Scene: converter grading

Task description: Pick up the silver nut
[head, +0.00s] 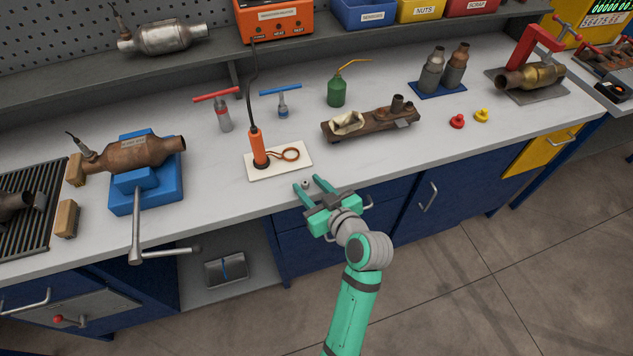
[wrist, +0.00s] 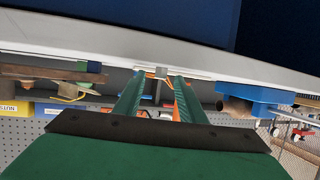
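The silver nut (head: 304,184) is a small grey piece on the white bench top, close to its front edge. It also shows in the wrist view (wrist: 161,72), in line with the gap between my fingertips. My gripper (head: 307,182) is green and open, with its two fingers reaching over the bench edge on either side of the nut. Both fingers also show in the wrist view (wrist: 160,80), apart and with nothing held between them. I cannot tell whether a finger touches the nut.
A white pad (head: 292,172) with an orange tool (head: 257,147) lies just behind the nut. A blue vise (head: 142,195) holding a rusty converter stands at left. A brown part (head: 345,133) lies behind at right. Bench front (head: 390,165) right of my gripper is clear.

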